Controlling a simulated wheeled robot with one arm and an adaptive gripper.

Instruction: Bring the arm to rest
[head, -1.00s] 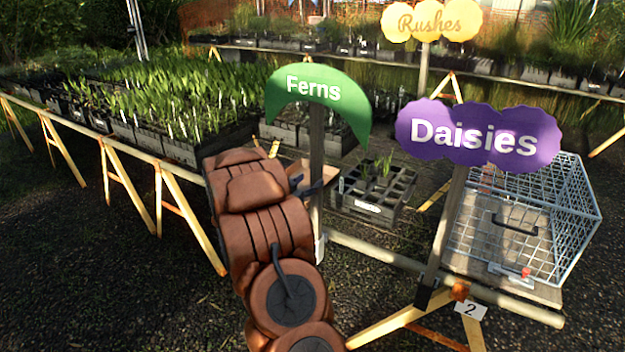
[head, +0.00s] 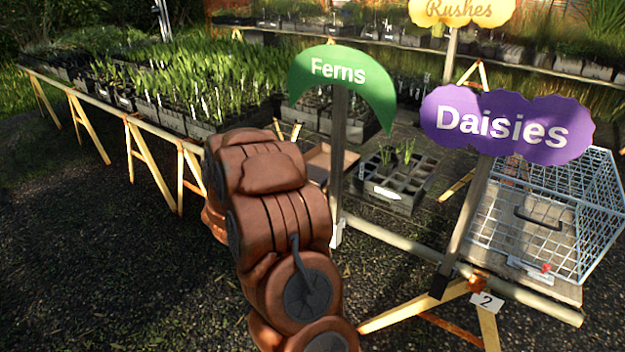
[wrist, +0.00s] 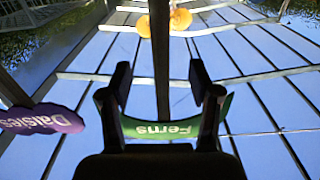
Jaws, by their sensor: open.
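My gripper is hidden behind the arm in the head view.
The purple Daisies sign (head: 505,128) stands right of the arm, beside a wire cage (head: 570,215). A black cell tray (head: 395,190) and a brown open box (head: 330,160) lie behind the Ferns post. Plant benches (head: 130,110) stand at left. Gravel at lower left is clear.

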